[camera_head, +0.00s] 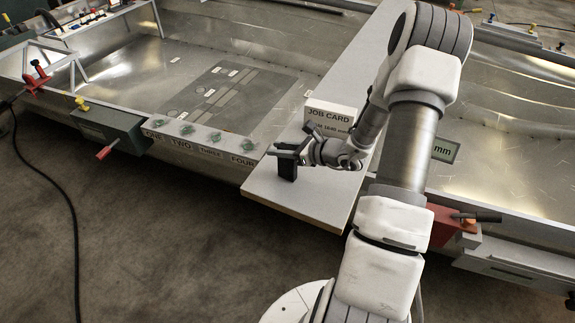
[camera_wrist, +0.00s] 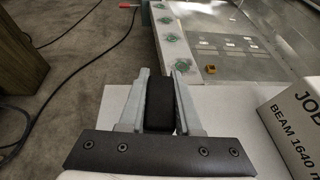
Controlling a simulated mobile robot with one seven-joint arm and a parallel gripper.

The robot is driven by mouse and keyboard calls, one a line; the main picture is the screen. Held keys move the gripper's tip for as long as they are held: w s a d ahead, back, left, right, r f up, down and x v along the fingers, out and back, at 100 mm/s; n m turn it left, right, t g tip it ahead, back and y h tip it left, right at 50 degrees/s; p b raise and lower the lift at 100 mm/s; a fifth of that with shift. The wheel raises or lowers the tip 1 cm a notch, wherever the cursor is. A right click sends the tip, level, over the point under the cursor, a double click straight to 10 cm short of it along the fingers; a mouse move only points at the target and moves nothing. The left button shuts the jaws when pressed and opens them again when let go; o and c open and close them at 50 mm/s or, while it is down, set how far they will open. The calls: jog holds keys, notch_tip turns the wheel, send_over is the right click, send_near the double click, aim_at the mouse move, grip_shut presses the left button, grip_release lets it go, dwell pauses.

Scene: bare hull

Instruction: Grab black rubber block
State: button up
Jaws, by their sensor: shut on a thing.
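The black rubber block (camera_head: 287,167) stands upright at the near left part of the pale board (camera_head: 310,202). My gripper (camera_head: 285,152) reaches in from the right and its fingers close around the block's upper part. In the wrist view the block (camera_wrist: 160,104) sits between the two grey fingers of my gripper (camera_wrist: 159,90), which are shut on it. I cannot tell whether the block's base touches the board.
A job card box (camera_head: 330,116) stands on the board behind my gripper. A numbered strip (camera_head: 198,148) with green round marks runs to the left. A green vise with a red handle (camera_head: 110,130) sits on the hull's near edge. Small yellow object (camera_wrist: 210,69) lies beyond the board.

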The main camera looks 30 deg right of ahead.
grip_shut()
dwell(0.8)
